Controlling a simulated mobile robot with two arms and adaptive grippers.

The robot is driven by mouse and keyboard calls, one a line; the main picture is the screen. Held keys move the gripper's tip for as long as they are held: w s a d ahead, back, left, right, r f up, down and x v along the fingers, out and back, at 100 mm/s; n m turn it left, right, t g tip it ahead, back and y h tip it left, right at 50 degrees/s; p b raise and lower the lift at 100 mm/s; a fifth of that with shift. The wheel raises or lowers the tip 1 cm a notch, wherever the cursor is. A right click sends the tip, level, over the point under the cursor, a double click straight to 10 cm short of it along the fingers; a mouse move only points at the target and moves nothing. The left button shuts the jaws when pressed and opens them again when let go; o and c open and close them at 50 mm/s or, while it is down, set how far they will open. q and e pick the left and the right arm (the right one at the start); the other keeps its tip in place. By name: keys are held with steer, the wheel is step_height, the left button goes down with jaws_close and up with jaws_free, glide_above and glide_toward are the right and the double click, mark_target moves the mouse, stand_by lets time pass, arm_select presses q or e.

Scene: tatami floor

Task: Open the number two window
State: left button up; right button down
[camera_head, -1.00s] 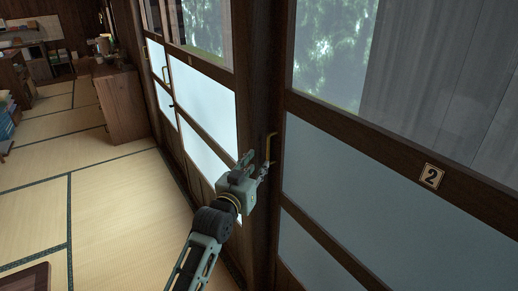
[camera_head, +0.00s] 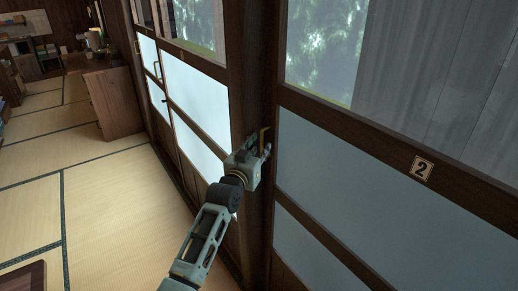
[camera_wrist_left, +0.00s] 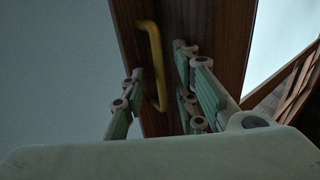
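The number two window (camera_head: 335,165) is a dark wood sliding panel with clear glass above and frosted panes below. Its "2" plate (camera_head: 422,169) is on the middle rail. A brass handle (camera_head: 263,139) is on its left stile; in the left wrist view the handle (camera_wrist_left: 155,62) stands upright between my fingers. My left gripper (camera_head: 263,150) is at the handle, and in the left wrist view the gripper (camera_wrist_left: 160,95) is open, with fingers on both sides of the handle and gaps visible. My right gripper is not in view.
Another frosted window panel (camera_head: 200,108) with handles continues to the left. A wooden cabinet (camera_head: 114,100) stands against that wall farther back. The tatami floor (camera_head: 110,215) to the left is mostly clear, with a dark wooden edge (camera_head: 25,277) at bottom left.

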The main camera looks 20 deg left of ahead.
arm_select(q)
steer(key=shift+c, duration=0.7)
jaws_close()
